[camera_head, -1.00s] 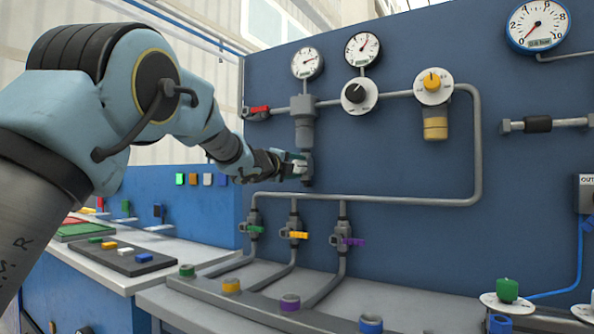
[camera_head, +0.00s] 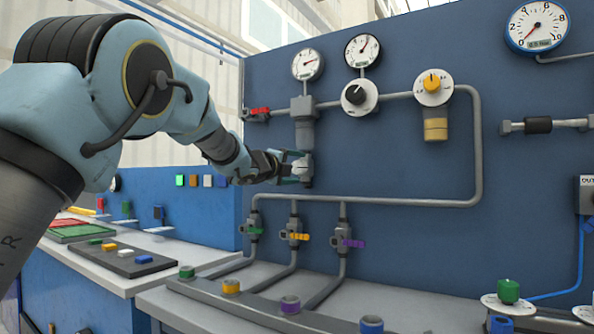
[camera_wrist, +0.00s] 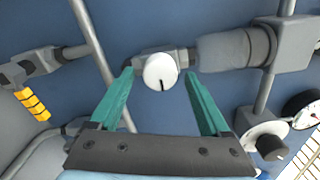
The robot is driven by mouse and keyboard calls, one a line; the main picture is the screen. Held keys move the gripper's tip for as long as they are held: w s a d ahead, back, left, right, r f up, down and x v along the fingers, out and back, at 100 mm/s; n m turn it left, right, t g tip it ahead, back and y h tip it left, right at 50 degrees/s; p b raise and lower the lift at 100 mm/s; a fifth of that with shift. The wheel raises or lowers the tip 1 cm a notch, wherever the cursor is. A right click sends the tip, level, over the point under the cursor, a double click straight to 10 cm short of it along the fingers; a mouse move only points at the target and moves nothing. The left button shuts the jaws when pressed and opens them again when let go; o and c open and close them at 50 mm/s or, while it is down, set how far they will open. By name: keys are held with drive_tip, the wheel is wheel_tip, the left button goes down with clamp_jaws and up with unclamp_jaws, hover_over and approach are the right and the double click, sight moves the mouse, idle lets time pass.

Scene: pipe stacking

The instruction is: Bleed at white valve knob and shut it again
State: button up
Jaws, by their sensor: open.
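The white valve knob (camera_wrist: 161,71) sits on a grey fitting in the wrist view, with a short dark mark on its face pointing down. In the head view the knob (camera_head: 299,166) is at the lower end of the vertical grey filter body, partly hidden by my gripper (camera_head: 294,168). In the wrist view my gripper (camera_wrist: 158,78) has its two green fingers spread, one on each side of the knob. Gaps show between each finger and the knob, so I see no contact. Whether the fingertips reach to the knob's depth I cannot tell.
A red-handled valve (camera_head: 258,112) and the filter body (camera_head: 304,125) are close above my gripper. A grey pipe (camera_head: 380,200) runs below it, feeding green, yellow and purple valves. The black dial (camera_head: 355,94) is to the right. The blue panel (camera_head: 400,155) lies behind.

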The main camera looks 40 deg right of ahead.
drive_tip(key=b+v, duration=0.1)
drive_tip(key=v, duration=0.9)
drive_tip(key=shift+b, duration=0.3)
drive_tip(key=shift+d, duration=0.1)
